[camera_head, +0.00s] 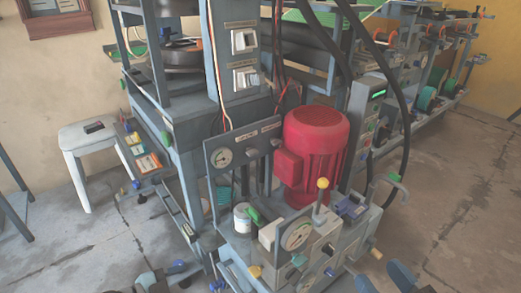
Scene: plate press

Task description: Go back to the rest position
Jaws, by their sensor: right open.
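My right gripper (384,279) shows at the bottom edge, right of centre. Its two dark blue-grey fingers stand apart with nothing between them. It is in front of the press's hydraulic unit, and I see no contact. The unit has a red motor (316,145), a grey block with a round gauge (296,236) and a lever with a yellow knob (322,184).
The tall grey press frame (182,185) fills the middle. A control box (364,110) stands right of the motor, with black hoses beside it. A white stool (90,133) stands at the left. Bare concrete floor (455,205) is open at the right.

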